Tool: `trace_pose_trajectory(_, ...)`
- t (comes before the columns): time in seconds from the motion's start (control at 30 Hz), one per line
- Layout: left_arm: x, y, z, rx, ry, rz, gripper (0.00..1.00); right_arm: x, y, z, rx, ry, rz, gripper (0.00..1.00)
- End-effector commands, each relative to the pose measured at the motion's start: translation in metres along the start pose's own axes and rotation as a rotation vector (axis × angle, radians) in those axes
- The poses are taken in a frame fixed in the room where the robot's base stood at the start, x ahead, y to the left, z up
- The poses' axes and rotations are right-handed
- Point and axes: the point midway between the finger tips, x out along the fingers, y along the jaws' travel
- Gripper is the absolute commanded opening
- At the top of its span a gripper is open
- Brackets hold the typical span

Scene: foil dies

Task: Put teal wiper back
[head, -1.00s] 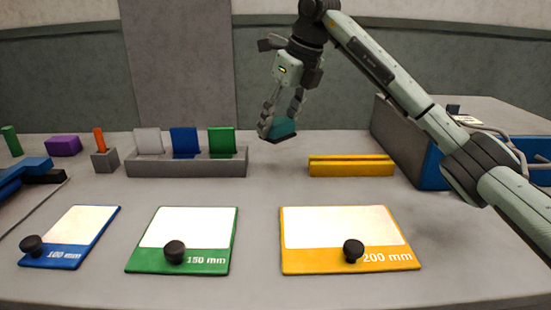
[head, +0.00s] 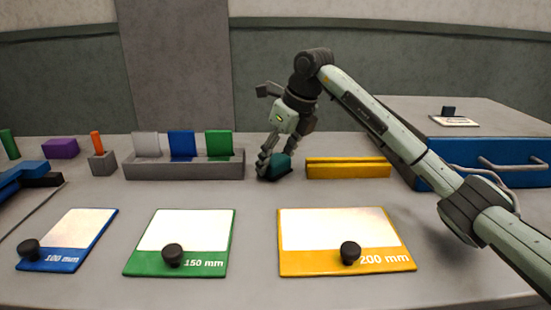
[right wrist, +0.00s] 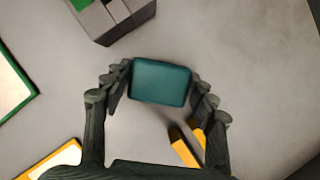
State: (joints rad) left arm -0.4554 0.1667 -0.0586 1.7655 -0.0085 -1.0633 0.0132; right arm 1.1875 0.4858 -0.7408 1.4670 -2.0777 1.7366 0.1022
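The teal wiper (head: 283,164) is between the fingers of my right gripper (head: 272,165), low at the worktop between the grey rack and the yellow bar. In the right wrist view the wiper (right wrist: 160,82) is a rounded teal block with a finger close against each side, and my right gripper (right wrist: 160,85) looks shut on it. Whether the wiper's underside touches the worktop is hard to tell. My left gripper is not in view.
The grey slotted rack (head: 185,170) holds white, blue and green plates just left of the wiper. The yellow bar (head: 348,167) lies close on the right. Blue, green (head: 180,242) and yellow (head: 346,241) knobbed boards lie in front. A blue-fronted drawer unit (head: 470,150) stands right.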

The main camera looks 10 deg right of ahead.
Motion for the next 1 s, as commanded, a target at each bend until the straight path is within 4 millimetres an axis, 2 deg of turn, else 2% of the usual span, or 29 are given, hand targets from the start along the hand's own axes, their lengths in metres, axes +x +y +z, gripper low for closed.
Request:
trace_pose_trajectory(0.03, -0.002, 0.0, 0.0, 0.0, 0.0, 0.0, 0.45, 0.0, 0.0, 0.0, 0.0, 0.001, 0.0, 0.66)
trace_pose_trajectory(0.13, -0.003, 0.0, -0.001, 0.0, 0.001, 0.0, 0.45, 0.0, 0.0, 0.0, 0.0, 0.001, 0.0, 0.78)
trace_pose_trajectory(0.4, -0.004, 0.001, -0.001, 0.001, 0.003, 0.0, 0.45, 0.0, 0.0, 0.0, 0.0, 0.001, 0.0, 0.78)
trace_pose_trajectory(0.53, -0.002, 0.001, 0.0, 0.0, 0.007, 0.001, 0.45, -0.007, -0.001, 0.001, 0.0, -0.001, -0.001, 0.78)
trace_pose_trajectory(0.67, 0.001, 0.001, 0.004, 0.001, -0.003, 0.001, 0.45, -0.027, -0.001, 0.001, 0.0, -0.003, -0.003, 0.78)
trace_pose_trajectory(0.77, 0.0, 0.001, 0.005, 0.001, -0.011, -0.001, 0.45, -0.049, -0.001, 0.002, 0.0, -0.004, -0.004, 0.78)
trace_pose_trajectory(1.0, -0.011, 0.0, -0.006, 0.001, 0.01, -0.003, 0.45, -0.098, -0.001, 0.001, 0.001, -0.002, -0.002, 0.78)
